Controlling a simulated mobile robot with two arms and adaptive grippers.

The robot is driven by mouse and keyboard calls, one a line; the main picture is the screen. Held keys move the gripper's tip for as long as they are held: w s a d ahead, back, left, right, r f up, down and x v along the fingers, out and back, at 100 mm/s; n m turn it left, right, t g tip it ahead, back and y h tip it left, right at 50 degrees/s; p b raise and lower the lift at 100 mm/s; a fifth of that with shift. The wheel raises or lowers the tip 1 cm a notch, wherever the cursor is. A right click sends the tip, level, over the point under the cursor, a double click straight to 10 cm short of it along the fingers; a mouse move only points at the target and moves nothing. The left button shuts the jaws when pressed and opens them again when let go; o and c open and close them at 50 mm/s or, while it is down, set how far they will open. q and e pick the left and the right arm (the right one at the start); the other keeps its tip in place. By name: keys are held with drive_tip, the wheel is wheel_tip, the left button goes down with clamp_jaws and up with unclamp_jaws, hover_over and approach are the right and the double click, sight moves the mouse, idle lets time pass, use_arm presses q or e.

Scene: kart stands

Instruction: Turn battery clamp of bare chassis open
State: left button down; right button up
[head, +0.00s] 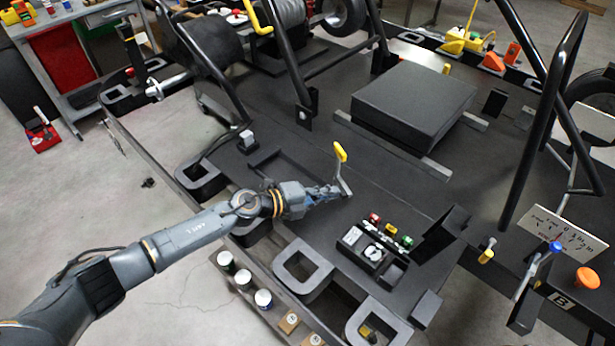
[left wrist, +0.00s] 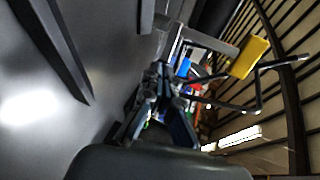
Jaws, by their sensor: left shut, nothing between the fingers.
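The bare chassis (head: 300,165) is a wide black kart floor with tubes rising from it. A clamp lever with a yellow grip (head: 341,152) stands up from the floor on a grey metal arm, leaning slightly. The yellow grip also shows in the left wrist view (left wrist: 248,57), at the upper right. My left gripper (head: 336,191) is low over the floor, right at the lever's grey arm and below the yellow grip. It is shut and empty. Whether its fingers touch the lever I cannot tell. In the left wrist view the fingers (left wrist: 163,88) are dark and partly unclear. My right gripper is not in view.
A black box (head: 415,105) sits behind the lever. A switch panel (head: 375,245) with red, yellow and green buttons lies to the right of my gripper. Black tubes (head: 550,110) rise at the right. Several cans (head: 244,280) stand on the front lower shelf.

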use_arm(q)
drive_tip(key=shift+s+d+p, duration=0.1)
drive_tip(key=shift+d+p, duration=0.25)
drive_tip(key=shift+d, duration=0.3)
drive_tip(key=shift+d+p, duration=0.35)
drive_tip(key=shift+d, duration=0.2)
drive_tip(key=shift+f, duration=0.1)
